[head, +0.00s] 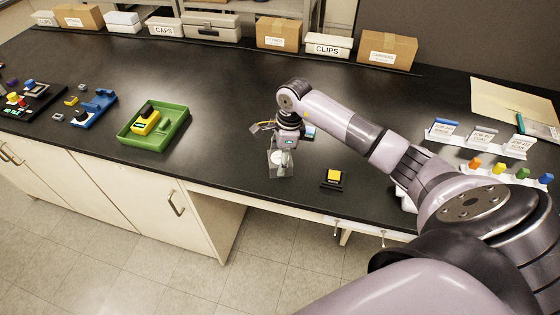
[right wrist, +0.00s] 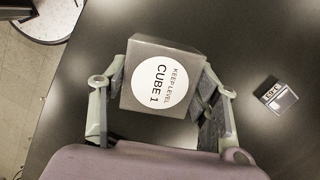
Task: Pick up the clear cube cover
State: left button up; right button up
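The clear cube cover (head: 281,164) is a see-through box near the table's front edge in the head view. A round white label reading "KEEP LEVEL CUBE 1" faces up in the right wrist view (right wrist: 160,88). My right gripper (head: 287,143) is directly above the cover, pointing down. In the right wrist view its fingers (right wrist: 162,100) lie against two opposite sides of the cover, shut on it. I cannot tell whether the cover touches the table. My left gripper is not in view.
A small yellow-topped black block (head: 333,178) lies right of the cover. A green tray (head: 124,136) with a yellow device stands left. Label holders (head: 477,138) stand at the right. Boxes, including a CLIPS box (head: 327,46), line the back. The black table's middle is clear.

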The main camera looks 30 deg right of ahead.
jog(key=c, duration=0.5)
jog(key=shift+w+r, duration=0.1)
jog(key=shift+r, duration=0.45)
jog(key=shift+r+b, duration=2.5)
jog(key=shift+r, duration=6.95)
